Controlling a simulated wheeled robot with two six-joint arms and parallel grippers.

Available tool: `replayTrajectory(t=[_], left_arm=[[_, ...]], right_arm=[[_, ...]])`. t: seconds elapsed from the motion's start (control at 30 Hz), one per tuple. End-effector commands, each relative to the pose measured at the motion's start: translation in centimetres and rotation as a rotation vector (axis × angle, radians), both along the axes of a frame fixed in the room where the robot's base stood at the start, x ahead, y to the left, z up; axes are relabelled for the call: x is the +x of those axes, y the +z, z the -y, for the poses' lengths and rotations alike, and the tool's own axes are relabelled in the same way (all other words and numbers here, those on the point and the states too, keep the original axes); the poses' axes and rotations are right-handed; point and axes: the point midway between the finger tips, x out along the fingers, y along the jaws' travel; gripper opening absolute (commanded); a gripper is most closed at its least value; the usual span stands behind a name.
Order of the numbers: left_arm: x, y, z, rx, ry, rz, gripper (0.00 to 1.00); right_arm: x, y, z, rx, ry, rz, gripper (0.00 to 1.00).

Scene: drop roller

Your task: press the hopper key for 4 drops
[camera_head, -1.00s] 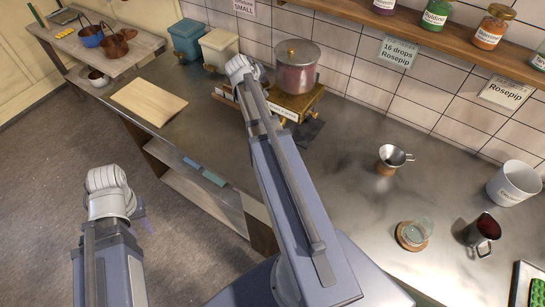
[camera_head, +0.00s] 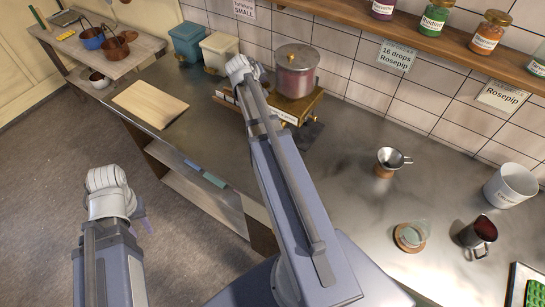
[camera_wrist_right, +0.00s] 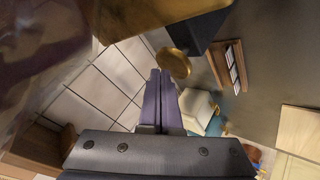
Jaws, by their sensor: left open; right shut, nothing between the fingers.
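The hopper (camera_head: 296,72), a dark reddish drum with a metal lid and brass knob, stands on a brass base (camera_head: 303,103) on the counter. My right arm reaches to its left side in the head view; its fingers are hidden there. In the right wrist view my right gripper (camera_wrist_right: 159,78) is shut and empty, its purple fingers pointing beside a round brass piece (camera_wrist_right: 174,63) below the brass base (camera_wrist_right: 155,15). That piece may be the key; I cannot tell whether they touch. My left gripper (camera_head: 142,217) is open and empty over the floor, mostly hidden by its wrist.
A wall note reading "16 drops Rosepip" (camera_head: 394,55) hangs right of the hopper. A metal cup (camera_head: 387,162), glass (camera_head: 415,231), dark red-filled mug (camera_head: 478,234) and white pot (camera_head: 511,184) stand on the right. A board (camera_head: 150,104) and canisters (camera_head: 220,50) are left.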

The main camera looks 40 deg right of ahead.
Motion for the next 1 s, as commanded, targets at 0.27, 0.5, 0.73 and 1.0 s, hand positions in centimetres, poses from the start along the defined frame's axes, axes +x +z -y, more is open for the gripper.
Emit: replayTrajectory(t=[0.27,0.5,0.73,1.0], left_arm=[[0.0,0.1,0.0,0.0,0.0,0.0,0.4],[0.0,1.2,0.0,0.0,0.0,0.0,0.4],[0.0,3.5,0.0,0.0,0.0,0.0,0.4],[0.0,6.0,0.0,0.0,0.0,0.0,0.4]], right_arm=[[0.0,0.1,0.0,0.0,0.0,0.0,0.0],[0.0,1.2,0.0,0.0,0.001,0.001,0.0],[0.0,3.5,0.0,0.0,0.001,0.001,0.0],[0.0,6.0,0.0,0.0,0.001,0.001,0.0]])
